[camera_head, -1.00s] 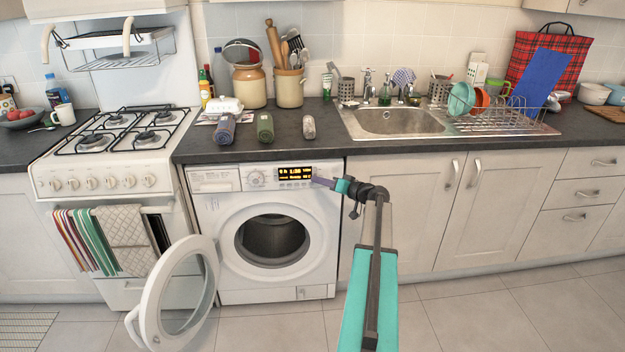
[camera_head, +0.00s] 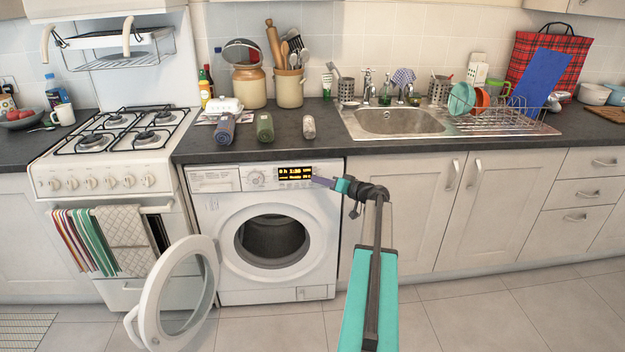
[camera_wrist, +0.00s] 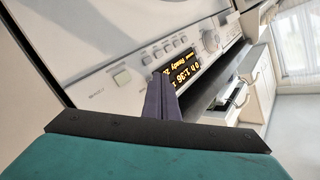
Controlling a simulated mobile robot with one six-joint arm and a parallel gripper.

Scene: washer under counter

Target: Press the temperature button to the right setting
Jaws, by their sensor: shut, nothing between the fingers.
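The white washing machine (camera_head: 318,235) stands under the counter with its round door (camera_head: 178,292) swung open to the left. Its lit display (camera_head: 295,173) shows amber text; in the wrist view the display (camera_wrist: 187,75) appears upside down, with a time line and a line that seems to read "Ready". A row of small buttons (camera_wrist: 168,47) runs beside the display; their labels are too small to read. My gripper (camera_head: 314,180) is shut and empty, its tips at the display's right lower edge. The tips (camera_wrist: 160,76) overlap the display edge in the wrist view; contact with a button cannot be told.
The programme dial (camera_head: 256,177) is left of the display. Three rolled or bottle-like items, one of them green (camera_head: 265,128), lie on the counter (camera_head: 190,147) above. The cooker (camera_head: 110,180) is to the left, cupboards (camera_head: 480,210) to the right.

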